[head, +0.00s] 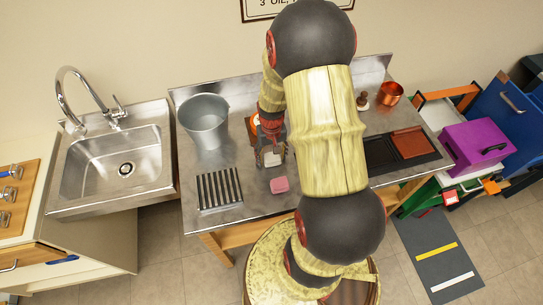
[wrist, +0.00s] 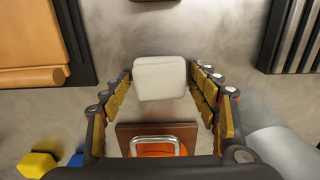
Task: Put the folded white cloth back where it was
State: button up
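The folded white cloth (wrist: 160,80) is a small pale block between my fingertips in the wrist view. In the head view the cloth (head: 273,159) shows just under my gripper (head: 271,150), over the middle of the steel worktop (head: 236,173). My gripper (wrist: 161,72) points down, and its two fingers press close against the left and right sides of the cloth. I cannot tell for sure whether the cloth touches the worktop or hangs slightly above it. My arm hides part of the worktop behind it.
A pink block (head: 279,185) lies just in front of the cloth. A black slotted rack (head: 219,188) and a grey bucket (head: 204,120) stand to the left. A brown-and-orange item with a metal handle (wrist: 157,140) is close by. A copper pot (head: 390,93) stands back right.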

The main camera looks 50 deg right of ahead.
aim_at(272, 155)
jog(key=shift+o, duration=0.4)
jog(key=w+a+r+n+p, duration=0.1)
jog(key=a+r, duration=0.1)
jog(key=r, duration=0.7)
jog(key=w+a+r+p, duration=0.1)
jog(key=a+r+p, duration=0.1)
jog(key=r, duration=0.8)
jog(key=s+a+r+n+t, duration=0.2)
jog(key=s+a+r, duration=0.3)
jog(key=a+r, duration=0.4)
jog(key=s+a+r+n+t, duration=0.3)
jog(key=s+a+r, duration=0.2)
jog(key=a+r, duration=0.3)
jog(key=shift+a+r+t, duration=0.3)
jog(key=shift+a+r, duration=0.1)
jog(key=shift+a, duration=0.6)
jog(key=shift+b, duration=0.35)
notch_tip(272, 155, down, 5)
jog(key=b, duration=0.4)
jog(key=shift+b, duration=0.4)
